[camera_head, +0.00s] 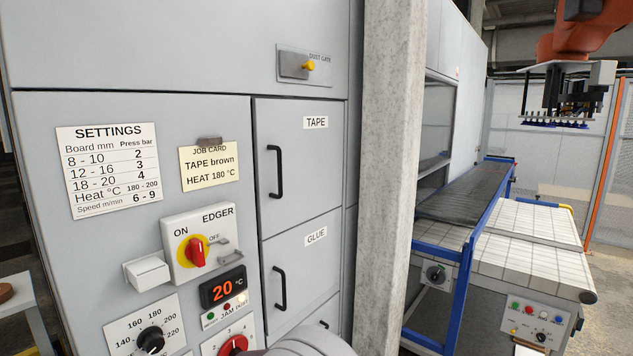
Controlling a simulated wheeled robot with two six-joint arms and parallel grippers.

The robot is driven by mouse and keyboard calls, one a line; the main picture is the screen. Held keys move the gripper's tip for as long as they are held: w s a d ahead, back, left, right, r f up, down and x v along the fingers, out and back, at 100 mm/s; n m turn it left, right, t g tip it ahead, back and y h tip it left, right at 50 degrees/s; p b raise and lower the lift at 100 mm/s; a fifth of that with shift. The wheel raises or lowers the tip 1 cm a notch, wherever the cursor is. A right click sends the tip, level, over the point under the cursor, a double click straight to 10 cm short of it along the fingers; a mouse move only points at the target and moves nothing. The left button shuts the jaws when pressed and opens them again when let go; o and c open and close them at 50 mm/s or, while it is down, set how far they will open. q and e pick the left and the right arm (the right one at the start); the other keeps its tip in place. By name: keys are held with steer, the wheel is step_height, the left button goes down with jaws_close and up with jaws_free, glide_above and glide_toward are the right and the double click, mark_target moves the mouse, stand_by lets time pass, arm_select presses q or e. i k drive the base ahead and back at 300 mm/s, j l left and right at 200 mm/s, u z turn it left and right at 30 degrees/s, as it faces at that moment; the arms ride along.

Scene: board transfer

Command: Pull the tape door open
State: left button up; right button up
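The tape door (310,200) is a grey panel on the machine front, marked with a TAPE label (316,122). It looks shut, flush with the panels around it. Its black vertical bar handle (279,172) is on the left side of the door, and nothing touches it. The glue door (312,265) is directly below, with a similar black handle (280,288), and also looks shut. A light grey rounded piece of my arm shows at the bottom edge, below the glue door. Neither gripper shows.
A grey post (388,180) stands just right of the doors. Left of them are the edger switch (197,250), a settings sheet (108,170) and a job card (209,168). A conveyor (465,193) and a white-topped table (525,255) stand farther right.

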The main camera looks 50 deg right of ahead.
mark_target(298, 144)
steer(key=z, duration=1.8)
